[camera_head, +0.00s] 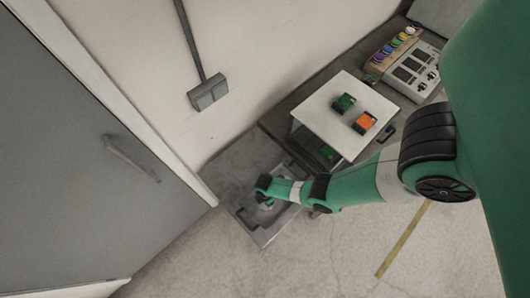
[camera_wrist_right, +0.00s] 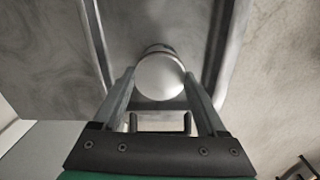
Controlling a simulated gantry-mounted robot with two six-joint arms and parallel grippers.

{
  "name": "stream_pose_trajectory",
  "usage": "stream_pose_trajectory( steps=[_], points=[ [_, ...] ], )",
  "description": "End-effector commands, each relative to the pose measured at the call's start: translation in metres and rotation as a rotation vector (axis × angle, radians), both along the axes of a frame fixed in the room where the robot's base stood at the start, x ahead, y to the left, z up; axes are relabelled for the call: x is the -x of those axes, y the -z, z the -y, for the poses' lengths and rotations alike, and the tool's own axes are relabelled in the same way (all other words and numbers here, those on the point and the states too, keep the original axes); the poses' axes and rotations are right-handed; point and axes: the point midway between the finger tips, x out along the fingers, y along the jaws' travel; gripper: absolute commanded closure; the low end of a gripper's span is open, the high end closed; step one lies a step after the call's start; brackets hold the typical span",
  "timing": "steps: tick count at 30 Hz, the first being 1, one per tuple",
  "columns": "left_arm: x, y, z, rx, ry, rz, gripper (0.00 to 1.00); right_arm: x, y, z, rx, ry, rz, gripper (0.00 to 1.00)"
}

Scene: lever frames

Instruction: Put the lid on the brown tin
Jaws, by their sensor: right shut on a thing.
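My right gripper (camera_head: 264,203) reaches down from the right over a grey metal tray or basin (camera_head: 262,239) in the head view. In the right wrist view, its fingers (camera_wrist_right: 160,82) are closed on either side of a round, smooth, pale grey lid (camera_wrist_right: 160,76). A darker edge shows along the lid's far side. I cannot tell whether that is the brown tin's rim or part of the lid. No brown tin can be made out clearly in either view; the arm and lid cover part of the basin. My left gripper is not in view.
A grey control panel (camera_head: 413,72) and a row of coloured knobs (camera_head: 393,47) stand beyond. A grey door (camera_head: 90,150) is at left.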

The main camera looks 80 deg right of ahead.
Motion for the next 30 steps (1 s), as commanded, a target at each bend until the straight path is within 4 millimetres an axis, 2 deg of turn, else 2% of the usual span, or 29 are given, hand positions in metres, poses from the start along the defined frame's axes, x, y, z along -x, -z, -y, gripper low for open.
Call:
stream_pose_trajectory(
  steps=[28,29,30],
  points=[
    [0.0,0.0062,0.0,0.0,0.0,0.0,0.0,-0.0001,0.0061,0.0001,0.0,0.0,0.0,0.78],
    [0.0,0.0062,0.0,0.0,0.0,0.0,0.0,-0.0001,0.0061,0.0001,0.0,0.0,0.0,0.24],
    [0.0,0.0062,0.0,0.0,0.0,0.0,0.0,-0.0001,0.0061,0.0001,0.0,0.0,0.0,0.16]
  ],
)
